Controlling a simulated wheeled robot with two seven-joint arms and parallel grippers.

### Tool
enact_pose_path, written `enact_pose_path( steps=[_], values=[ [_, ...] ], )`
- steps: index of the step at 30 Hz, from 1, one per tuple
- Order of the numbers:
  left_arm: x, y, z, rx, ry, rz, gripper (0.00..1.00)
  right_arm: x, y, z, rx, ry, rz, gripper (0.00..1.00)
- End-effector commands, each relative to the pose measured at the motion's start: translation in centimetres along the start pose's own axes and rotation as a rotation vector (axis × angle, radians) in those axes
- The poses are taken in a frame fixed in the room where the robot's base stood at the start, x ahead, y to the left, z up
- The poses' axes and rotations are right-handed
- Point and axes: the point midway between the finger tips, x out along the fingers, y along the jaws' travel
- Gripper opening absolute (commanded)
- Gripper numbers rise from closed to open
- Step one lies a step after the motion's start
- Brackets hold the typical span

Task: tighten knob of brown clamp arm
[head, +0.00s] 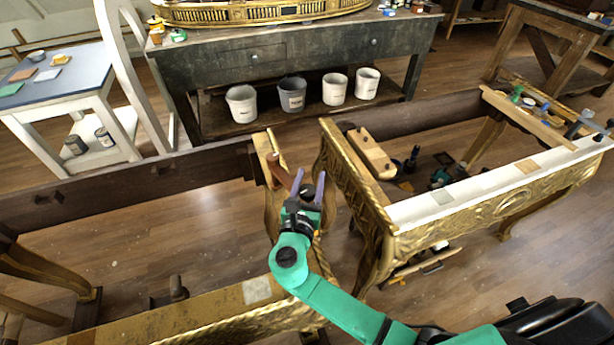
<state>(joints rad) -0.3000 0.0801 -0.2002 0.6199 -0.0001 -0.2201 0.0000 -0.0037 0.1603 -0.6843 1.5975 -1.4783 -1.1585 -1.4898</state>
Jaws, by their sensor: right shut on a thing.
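The brown clamp arm (278,170) is a reddish-brown bar by the end of the left gilt console section, near the gap between the two sections. My right gripper (308,183), with two purple fingers on a green arm, is right beside it. A small dark round knob (307,190) sits between the fingers, and the gripper is shut on it. The fingers and wrist partly hide the knob and its join to the clamp arm. My left gripper is not in view.
Several buckets (291,94) stand under the grey workbench (270,58) behind. Open floor lies left of centre.

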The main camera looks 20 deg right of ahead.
Motion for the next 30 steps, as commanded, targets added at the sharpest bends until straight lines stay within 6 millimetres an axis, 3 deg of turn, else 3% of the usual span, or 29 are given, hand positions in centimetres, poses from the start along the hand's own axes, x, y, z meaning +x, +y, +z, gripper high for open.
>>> enact_pose_path(
  steps=[15,30],
  values=[
    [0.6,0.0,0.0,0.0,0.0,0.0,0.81,0.0,-0.8,0.6,0.01,-0.012,-0.327,0.0],
    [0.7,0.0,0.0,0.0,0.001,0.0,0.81,-0.1,-1.0,0.8,0.01,-0.015,-0.374,0.0]
  ],
)
